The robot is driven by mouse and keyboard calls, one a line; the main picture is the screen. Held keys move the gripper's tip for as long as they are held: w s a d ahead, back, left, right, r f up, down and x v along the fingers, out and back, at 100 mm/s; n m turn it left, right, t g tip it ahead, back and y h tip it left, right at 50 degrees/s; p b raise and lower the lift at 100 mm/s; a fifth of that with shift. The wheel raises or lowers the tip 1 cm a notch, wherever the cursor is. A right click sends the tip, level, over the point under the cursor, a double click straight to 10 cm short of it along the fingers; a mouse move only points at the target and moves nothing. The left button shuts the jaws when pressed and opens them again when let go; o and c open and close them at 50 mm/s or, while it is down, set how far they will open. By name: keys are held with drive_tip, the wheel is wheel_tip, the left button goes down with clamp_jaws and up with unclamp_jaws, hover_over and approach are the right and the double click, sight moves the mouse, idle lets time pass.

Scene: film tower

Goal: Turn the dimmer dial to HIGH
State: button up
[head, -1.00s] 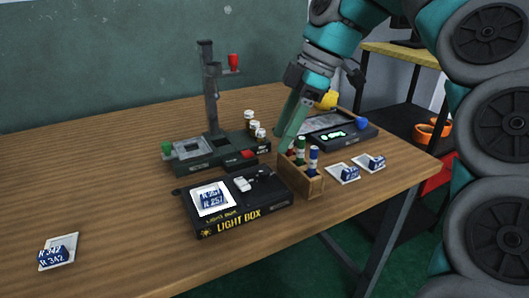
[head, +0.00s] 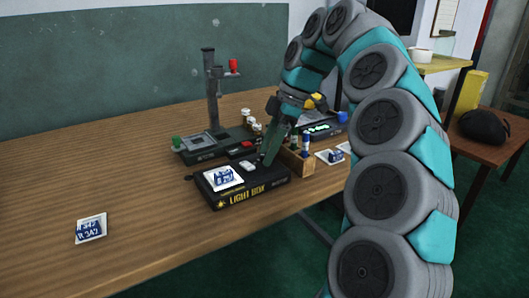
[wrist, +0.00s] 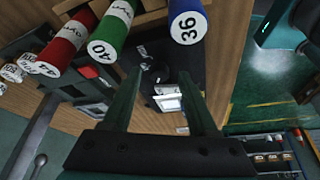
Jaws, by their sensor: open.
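The black light box (head: 245,196) sits on the wooden table with a lit white panel and a blue-and-white slide (head: 222,178) on top. My gripper (head: 268,163) points down over the right part of its top and hides much of that part. In the wrist view, the two green fingers of my gripper (wrist: 160,73) are apart with nothing held.
A wooden rack (head: 300,165) with coloured vials stands close to the right of the light box. A stand with a grey column (head: 212,100) is behind it. A slide (head: 90,229) lies at the front left.

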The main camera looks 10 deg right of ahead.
drive_tip(key=shift+c, duration=0.2)
clamp_jaws()
idle(0.3)
